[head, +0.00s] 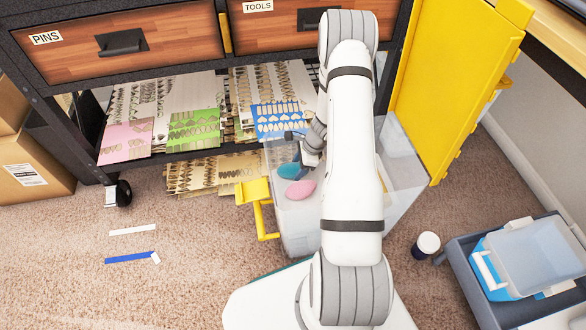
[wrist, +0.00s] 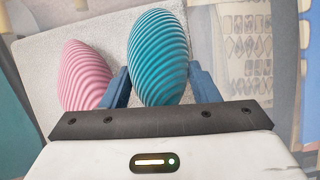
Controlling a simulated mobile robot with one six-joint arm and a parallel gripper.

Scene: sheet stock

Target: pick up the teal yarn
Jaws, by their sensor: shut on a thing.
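The teal yarn (wrist: 158,55) is an egg-shaped ridged ball between the two blue fingers of my gripper (wrist: 162,88) in the wrist view. My gripper is shut on it. In the head view the teal yarn (head: 288,170) shows small, just left of my gripper (head: 308,158), within the outline of a clear plastic bin (head: 295,225). Whether it touches what is beneath it I cannot tell. A pink yarn (wrist: 84,75) lies to the left of it in the wrist view. The pink yarn also shows in the head view (head: 300,189).
A dark shelf unit with a PINS drawer (head: 120,42) holds sheets of cut pieces (head: 195,130). A yellow door (head: 455,85) stands right of the bin. A blue container (head: 525,260) sits at lower right. White and blue strips (head: 130,257) lie on the open carpet at left.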

